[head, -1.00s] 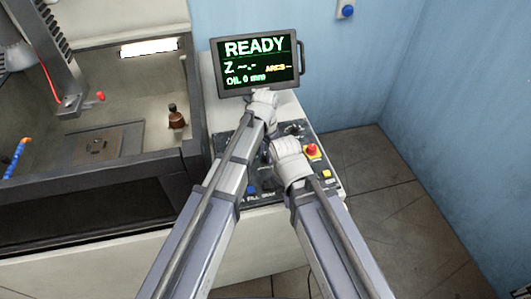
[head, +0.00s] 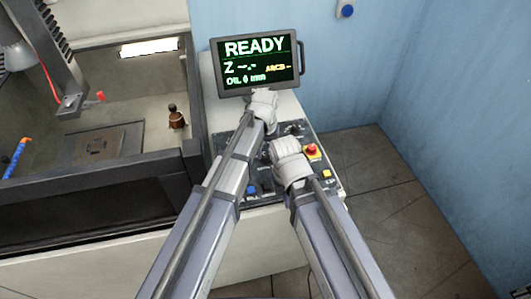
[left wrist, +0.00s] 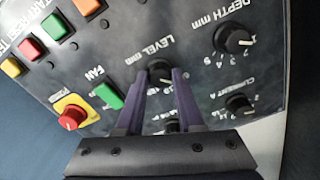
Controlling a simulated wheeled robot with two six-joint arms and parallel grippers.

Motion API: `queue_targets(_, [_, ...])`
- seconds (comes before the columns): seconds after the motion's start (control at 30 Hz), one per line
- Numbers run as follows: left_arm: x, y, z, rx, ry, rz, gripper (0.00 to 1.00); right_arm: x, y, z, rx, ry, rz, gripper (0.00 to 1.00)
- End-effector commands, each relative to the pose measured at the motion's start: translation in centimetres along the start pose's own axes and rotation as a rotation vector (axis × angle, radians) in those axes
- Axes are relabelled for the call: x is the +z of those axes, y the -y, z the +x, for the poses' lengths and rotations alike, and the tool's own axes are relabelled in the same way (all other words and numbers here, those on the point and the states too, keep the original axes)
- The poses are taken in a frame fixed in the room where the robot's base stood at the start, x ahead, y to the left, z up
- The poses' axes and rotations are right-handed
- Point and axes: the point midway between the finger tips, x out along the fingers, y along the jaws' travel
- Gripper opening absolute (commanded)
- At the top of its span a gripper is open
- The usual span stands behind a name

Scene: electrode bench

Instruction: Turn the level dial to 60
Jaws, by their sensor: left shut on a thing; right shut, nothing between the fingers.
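The level dial (left wrist: 160,70) is a black round knob under the label LEVEL mm in the left wrist view. My left gripper (left wrist: 162,74) has its two purple fingers on either side of the dial, shut on it. The fingers hide part of its scale, and I cannot read its setting. In the head view my left gripper (head: 263,104) is over the control panel (head: 323,172), and the dial is hidden there. My right gripper (head: 284,148) is shut and empty, lower over the panel. The screen (head: 257,63) shows READY and an OIL line with a blurred figure, perhaps 0 mm.
The depth dial (left wrist: 233,40) and the current dial (left wrist: 238,104) are near the level dial. A green FAN button (left wrist: 109,96) and a red emergency stop (left wrist: 72,117) are on the other side. A dark-walled tank (head: 100,205) stands left of the panel; blue walls are at the right.

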Motion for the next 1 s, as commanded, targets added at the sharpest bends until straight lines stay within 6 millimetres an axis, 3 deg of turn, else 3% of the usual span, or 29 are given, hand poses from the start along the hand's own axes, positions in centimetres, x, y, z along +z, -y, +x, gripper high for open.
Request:
queue_targets(0.53, [0.02, 0.0, 0.01, 0.0, 0.0, -0.025, 0.0, 0.0, 0.0, 0.01, 0.0, 0.0, 0.0, 0.0])
queue_targets(0.57, [0.02, 0.0, 0.01, 0.0, 0.0, -0.025, 0.39, 0.0, 0.0, 0.01, 0.0, 0.0, 0.0, 0.0])
queue_targets(0.8, [0.01, 0.0, 0.01, 0.0, 0.0, -0.023, 0.66, 0.0, 0.0, 0.01, 0.0, 0.0, 0.0, 0.0])
queue_targets(1.0, [0.01, 0.0, 0.0, 0.0, 0.0, -0.023, 0.66, 0.0, 0.0, 0.0, 0.0, 0.0, 0.0, 0.0])
